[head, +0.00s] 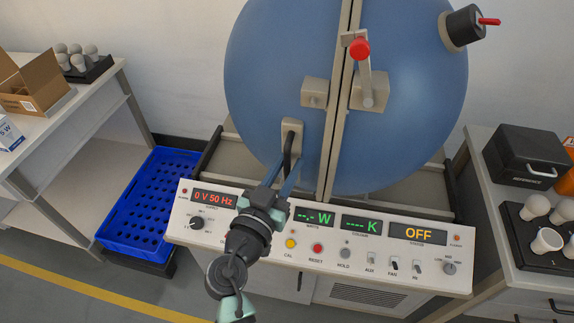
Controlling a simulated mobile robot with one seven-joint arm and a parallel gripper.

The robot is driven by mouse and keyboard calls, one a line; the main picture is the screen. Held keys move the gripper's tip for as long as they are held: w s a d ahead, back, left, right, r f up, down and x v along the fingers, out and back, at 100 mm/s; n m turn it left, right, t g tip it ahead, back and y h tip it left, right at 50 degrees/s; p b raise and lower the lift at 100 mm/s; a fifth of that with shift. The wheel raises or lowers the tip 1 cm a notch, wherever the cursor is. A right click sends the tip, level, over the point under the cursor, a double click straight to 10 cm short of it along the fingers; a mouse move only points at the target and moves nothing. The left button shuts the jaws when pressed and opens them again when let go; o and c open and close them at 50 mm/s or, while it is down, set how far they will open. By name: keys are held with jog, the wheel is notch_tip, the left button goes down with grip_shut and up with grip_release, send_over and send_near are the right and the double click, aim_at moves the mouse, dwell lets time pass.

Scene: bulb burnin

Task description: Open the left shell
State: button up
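The left shell (270,75) is the blue left half of a large sphere. Its flange meets that of the right shell (415,110) along a thin dark seam, with no wide gap. A black handle (287,150) on a beige plate sits low on the left shell. My gripper (287,170) reaches up to this handle, its two fingers apart and the handle seeming to lie between them. Whether they press on it cannot be told. A latch lever with a red knob (359,49) stands upright from its mount on the right shell, clear of the beige block (314,93) on the left shell.
A control panel (325,272) lies under my arm, with its right display reading OFF. A blue crate (125,238) stands on the floor at left. A table (95,95) is at far left. A right bench (495,230) holds a black case (525,155) and bulbs.

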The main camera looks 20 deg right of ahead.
grip_shut()
dwell(1.1)
